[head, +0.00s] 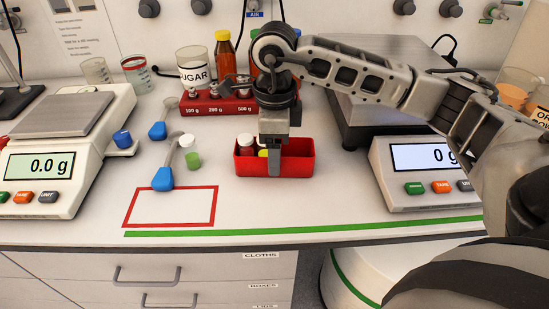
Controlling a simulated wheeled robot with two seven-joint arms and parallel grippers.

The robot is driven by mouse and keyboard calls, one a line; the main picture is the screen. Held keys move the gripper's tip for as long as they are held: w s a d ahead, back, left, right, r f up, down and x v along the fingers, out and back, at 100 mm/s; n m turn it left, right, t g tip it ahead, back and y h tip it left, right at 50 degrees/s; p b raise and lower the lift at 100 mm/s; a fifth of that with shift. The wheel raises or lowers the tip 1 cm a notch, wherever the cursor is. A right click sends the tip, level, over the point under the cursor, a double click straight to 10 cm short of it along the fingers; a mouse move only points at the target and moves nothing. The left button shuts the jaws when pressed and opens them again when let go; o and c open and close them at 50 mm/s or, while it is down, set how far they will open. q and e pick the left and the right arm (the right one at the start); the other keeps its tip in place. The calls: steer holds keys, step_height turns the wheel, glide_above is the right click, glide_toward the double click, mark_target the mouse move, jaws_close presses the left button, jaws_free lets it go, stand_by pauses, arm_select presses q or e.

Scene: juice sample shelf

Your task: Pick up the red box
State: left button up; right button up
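The red box (307,165) is a small open-topped tray on the bench at the centre of the head view. A white-capped container (246,146) and something yellow show inside it. My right gripper (274,163) reaches in from the right and points down at the middle of the box. One grey finger shows in front of the box's near wall. The other finger is hidden, so I cannot tell whether the gripper is closed on the wall. The box appears to rest level on the bench. My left gripper is not in view.
A left scale (65,130) and a right scale (420,170) flank the box. A red weight rack (205,105), a sugar jar (194,68) and an amber bottle (225,52) stand behind. Blue scoops and a red-outlined rectangle (170,207) lie left. The bench front is clear.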

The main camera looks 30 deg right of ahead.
steer(key=c, duration=0.7)
steer(key=shift+r, duration=0.2)
